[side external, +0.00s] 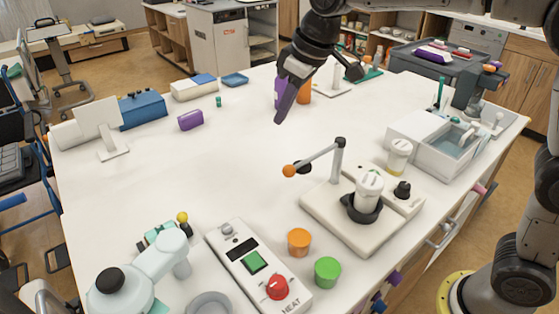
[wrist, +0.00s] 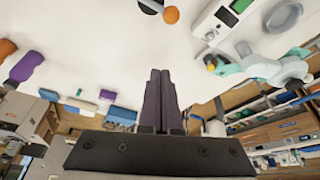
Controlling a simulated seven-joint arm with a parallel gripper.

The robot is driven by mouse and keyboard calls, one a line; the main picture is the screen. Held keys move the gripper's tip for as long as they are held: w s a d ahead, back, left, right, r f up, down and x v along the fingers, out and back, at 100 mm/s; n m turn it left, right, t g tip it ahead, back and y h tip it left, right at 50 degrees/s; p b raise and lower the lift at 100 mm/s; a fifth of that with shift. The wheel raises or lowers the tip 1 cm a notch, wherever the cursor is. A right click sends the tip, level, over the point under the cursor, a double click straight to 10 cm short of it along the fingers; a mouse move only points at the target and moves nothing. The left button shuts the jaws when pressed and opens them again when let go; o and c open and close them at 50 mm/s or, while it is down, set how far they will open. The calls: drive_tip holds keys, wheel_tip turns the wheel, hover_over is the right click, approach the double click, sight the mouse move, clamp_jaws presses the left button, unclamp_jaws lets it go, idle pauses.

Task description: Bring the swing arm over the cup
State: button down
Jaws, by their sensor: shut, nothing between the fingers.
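The swing arm (side external: 317,159) is a thin grey bar on an upright post, with an orange ball at its free end. It points left of the post, away from the white cup (side external: 369,185). That cup stands upright in a dark ring on the same pale base (side external: 325,210). My gripper (side external: 279,120) is shut and empty, its dark purple fingers pointing down above the table behind the swing arm, apart from it. In the wrist view my shut fingers (wrist: 158,72) show in the middle, and the arm's orange ball (wrist: 171,15) is at the top edge. The cup is out of that view.
A heater panel (side external: 258,265), an orange cup (side external: 299,241) and a green cup (side external: 327,271) stand in front. A lidded jar (side external: 399,154) and a grey basin (side external: 445,145) are right of the base. The table's middle left is clear.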

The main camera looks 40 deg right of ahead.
sight(285, 169)
wheel_tip(285, 169, down, 12)
drive_tip(key=a, duration=0.1)
drive_tip(key=shift+s+r+g, duration=0.2)
drive_tip(key=shift+r+g, duration=0.05)
drive_tip(key=shift+g, duration=0.05)
idle(0.4)
drive_tip(key=shift+a, duration=0.1)
drive_tip(key=shift+s, duration=0.1)
drive_tip(key=shift+s+n, duration=0.7)
drive_tip(key=shift+s, duration=0.1)
drive_tip(key=s+d+n+g+y, duration=0.1)
drive_tip(key=s+d+n, duration=0.4)
drive_tip(key=s, duration=0.3)
drive_tip(key=s+d+n+g+y, duration=0.1)
drive_tip(key=s+d+n+g, duration=0.1)
drive_tip(key=s+d+n, duration=0.4)
drive_tip(key=shift+s+d+n+g, duration=0.3)
drive_tip(key=shift+s+n, duration=0.5)
drive_tip(key=shift+s, duration=0.3)
